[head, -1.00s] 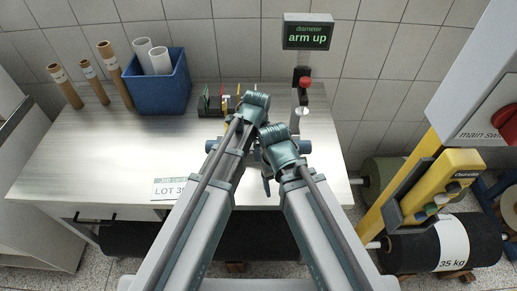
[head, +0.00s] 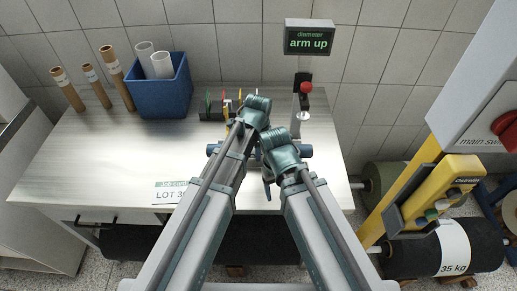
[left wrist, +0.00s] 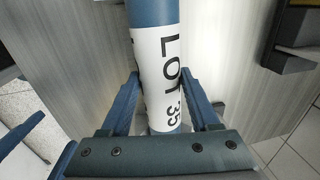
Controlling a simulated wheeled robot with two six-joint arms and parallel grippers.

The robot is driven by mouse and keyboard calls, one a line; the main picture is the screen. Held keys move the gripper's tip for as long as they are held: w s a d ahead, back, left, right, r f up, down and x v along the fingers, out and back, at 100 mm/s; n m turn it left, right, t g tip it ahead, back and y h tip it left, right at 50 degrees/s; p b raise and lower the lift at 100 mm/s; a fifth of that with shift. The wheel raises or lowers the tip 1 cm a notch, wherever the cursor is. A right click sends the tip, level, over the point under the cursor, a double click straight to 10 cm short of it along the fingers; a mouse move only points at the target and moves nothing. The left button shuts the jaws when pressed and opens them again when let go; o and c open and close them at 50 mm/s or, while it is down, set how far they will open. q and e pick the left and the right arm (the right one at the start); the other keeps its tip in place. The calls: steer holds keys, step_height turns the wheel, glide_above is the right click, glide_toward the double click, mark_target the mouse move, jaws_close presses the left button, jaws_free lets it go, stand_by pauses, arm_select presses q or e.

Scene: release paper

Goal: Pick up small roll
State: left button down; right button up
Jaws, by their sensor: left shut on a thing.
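The small roll is a blue cylinder (left wrist: 154,14) with a white "LOT 35" label, seen large in the left wrist view. My left gripper (left wrist: 158,82) has one finger on each side of the label and is shut on the roll. In the head view only the roll's blue ends (head: 304,151) show, left and right of my arms. The roll lies crosswise over the table's front part; whether it touches the table I cannot tell. My right wrist is next to the left one, and a blue finger-like part (head: 267,190) shows below it; its jaw opening is hidden.
A blue bin (head: 162,96) with white tubes and several brown tubes stand at the table's back left. A measuring stand with a red knob (head: 306,88) and an "arm up" display (head: 310,40) is behind. A lot card (head: 170,193) lies at the front edge.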

arm_select(q)
step_height(320, 180, up, 10)
steer(key=p, duration=0.9)
steer(key=shift+f, duration=0.15)
